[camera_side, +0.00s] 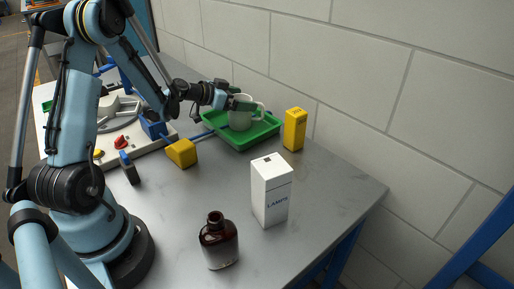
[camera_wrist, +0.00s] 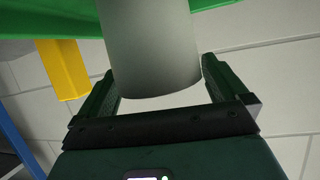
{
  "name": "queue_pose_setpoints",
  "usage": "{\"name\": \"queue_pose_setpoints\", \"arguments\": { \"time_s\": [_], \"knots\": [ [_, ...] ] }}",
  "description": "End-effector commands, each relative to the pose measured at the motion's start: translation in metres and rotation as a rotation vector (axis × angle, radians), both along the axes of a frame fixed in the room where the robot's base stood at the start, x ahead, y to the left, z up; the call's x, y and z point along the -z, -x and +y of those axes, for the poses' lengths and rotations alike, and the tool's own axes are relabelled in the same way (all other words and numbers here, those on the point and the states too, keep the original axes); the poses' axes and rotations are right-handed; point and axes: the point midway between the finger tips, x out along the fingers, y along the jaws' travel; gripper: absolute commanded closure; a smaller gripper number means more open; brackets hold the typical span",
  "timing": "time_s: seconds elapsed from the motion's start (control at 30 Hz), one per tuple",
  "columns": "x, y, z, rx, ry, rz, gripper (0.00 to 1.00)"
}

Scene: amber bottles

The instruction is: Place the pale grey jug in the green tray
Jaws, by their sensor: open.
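The pale grey jug (camera_side: 239,119) stands upright within the green tray (camera_side: 263,139), its handle toward the right in the side view. Whether its base rests on the tray floor is hard to tell. My gripper (camera_side: 239,101) is at the jug's upper part. In the wrist view the jug (camera_wrist: 150,45) lies between the two dark fingers of my gripper (camera_wrist: 158,68). The fingers are open, with a visible gap on the right side and a small one on the left. Parts of the green tray (camera_wrist: 45,22) show at the top of the wrist view.
A yellow box (camera_side: 294,129) stands just right of the tray, by the wall. A white LAMPS box (camera_side: 271,192) and an amber bottle (camera_side: 219,241) stand nearer the front. A yellow block (camera_side: 182,153) and a pale board (camera_side: 120,148) lie to the left. The table's right end is clear.

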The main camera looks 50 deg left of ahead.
Motion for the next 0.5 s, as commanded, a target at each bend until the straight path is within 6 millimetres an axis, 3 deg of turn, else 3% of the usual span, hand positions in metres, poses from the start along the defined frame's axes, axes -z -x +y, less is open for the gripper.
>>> {"name": "queue_pose_setpoints", "arguments": {
  "time_s": [0.5],
  "knots": [
    [-0.036, 0.087, 0.013, -0.004, 0.000, 0.000, 0.00]
  ]
}}
